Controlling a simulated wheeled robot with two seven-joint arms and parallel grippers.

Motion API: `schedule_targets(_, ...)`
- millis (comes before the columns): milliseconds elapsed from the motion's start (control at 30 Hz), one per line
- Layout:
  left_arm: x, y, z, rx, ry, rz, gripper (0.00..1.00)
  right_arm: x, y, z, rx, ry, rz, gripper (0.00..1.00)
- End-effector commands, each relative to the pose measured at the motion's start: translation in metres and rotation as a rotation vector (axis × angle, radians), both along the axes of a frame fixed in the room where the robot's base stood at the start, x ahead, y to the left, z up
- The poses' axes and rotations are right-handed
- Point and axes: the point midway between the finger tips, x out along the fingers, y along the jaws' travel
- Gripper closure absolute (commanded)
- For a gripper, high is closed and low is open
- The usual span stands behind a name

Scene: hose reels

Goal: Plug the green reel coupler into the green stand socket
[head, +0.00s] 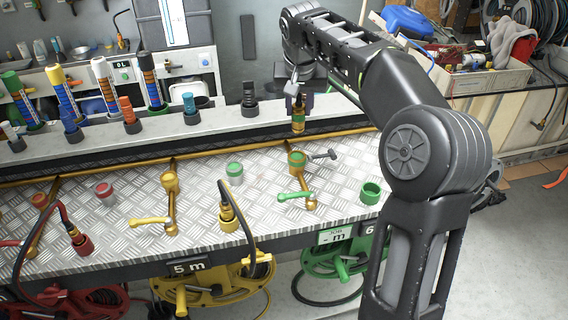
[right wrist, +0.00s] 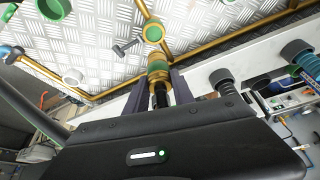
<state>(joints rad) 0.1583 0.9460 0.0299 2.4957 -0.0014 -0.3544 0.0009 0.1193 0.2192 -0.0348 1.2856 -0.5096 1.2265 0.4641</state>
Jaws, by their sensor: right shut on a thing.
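The green reel coupler (head: 298,119) is a brass fitting with a green band. My right gripper (head: 299,101) is shut on it and holds it behind the green stand socket. In the right wrist view the coupler (right wrist: 158,70) sits between the two dark fingers of the gripper (right wrist: 158,86). The green stand socket (head: 297,158) is a brass mouth with a green ring on a pipe with a green lever. It also shows in the right wrist view (right wrist: 153,33), apart from the coupler's brass end. My left gripper is not in view.
A green ring-shaped cap (head: 371,192) and a green-topped grey cap (head: 234,173) stand on the checkered metal top. A grey T-handle (head: 322,155) juts beside the socket. The green reel (head: 338,258) hangs below. A yellow coupler with hose (head: 229,215) stands at the front.

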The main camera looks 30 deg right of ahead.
Motion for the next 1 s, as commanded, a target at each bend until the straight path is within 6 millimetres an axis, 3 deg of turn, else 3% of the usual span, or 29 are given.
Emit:
schedule_targets(267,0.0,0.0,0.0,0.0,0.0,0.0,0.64,0.0,0.0,-0.006,-0.001,0.0,0.002,1.0)
schedule_targets(633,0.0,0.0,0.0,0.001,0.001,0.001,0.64,0.0,0.0,-0.061,-0.001,0.0,0.002,1.0)
schedule_targets(1000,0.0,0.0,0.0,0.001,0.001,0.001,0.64,0.0,0.0,-0.066,-0.001,-0.001,0.003,1.0)
